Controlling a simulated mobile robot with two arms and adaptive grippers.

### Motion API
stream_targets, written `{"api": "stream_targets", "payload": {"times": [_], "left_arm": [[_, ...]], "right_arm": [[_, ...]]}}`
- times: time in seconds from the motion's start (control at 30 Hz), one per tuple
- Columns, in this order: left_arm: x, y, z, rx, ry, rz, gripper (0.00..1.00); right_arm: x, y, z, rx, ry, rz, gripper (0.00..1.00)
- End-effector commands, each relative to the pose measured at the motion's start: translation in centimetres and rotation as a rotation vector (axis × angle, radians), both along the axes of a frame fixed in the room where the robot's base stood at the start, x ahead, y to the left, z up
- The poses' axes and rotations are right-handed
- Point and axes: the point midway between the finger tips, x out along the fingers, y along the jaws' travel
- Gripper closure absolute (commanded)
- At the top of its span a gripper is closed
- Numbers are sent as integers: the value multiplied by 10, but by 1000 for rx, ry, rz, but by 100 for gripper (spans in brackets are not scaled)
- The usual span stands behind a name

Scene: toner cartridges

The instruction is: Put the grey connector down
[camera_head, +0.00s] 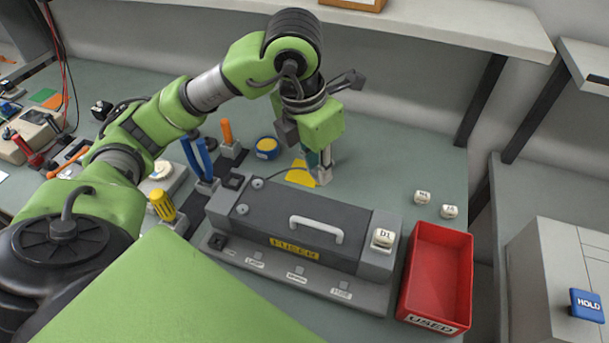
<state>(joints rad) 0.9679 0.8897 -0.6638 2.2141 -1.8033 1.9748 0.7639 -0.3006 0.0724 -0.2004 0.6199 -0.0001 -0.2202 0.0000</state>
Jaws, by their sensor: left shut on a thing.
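My left gripper (322,162) reaches down behind the fuser unit, its fingers near the table top. It is shut on the grey connector (324,177), a small light grey block at the fingertips. A thin dark cable runs left from the connector, over a yellow patch (301,179) on the table. I cannot tell whether the connector touches the table. My right gripper is not in view.
The dark fuser unit (270,223) with a white handle stands in front of the gripper. A red USED bin (437,275) is at its right. Screwdrivers in holders and a blue-yellow roll (267,148) stand left. The table right of the gripper is mostly clear, with two small white marked pieces (423,197).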

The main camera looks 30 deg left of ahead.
Motion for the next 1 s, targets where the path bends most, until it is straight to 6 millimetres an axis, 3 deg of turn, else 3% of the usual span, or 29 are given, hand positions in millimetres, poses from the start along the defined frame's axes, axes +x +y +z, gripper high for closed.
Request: {"api": "stream_targets", "payload": {"times": [0.27,0.47,0.7,1.0], "left_arm": [[11,11,-7,-3,3,144,100],[43,45,-25,-1,7,147,100],[78,80,-62,0,8,142,100],[97,96,-91,-1,2,138,100]], "right_arm": [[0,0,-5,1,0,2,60],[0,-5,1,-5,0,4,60],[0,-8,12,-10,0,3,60],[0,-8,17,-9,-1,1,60]]}}
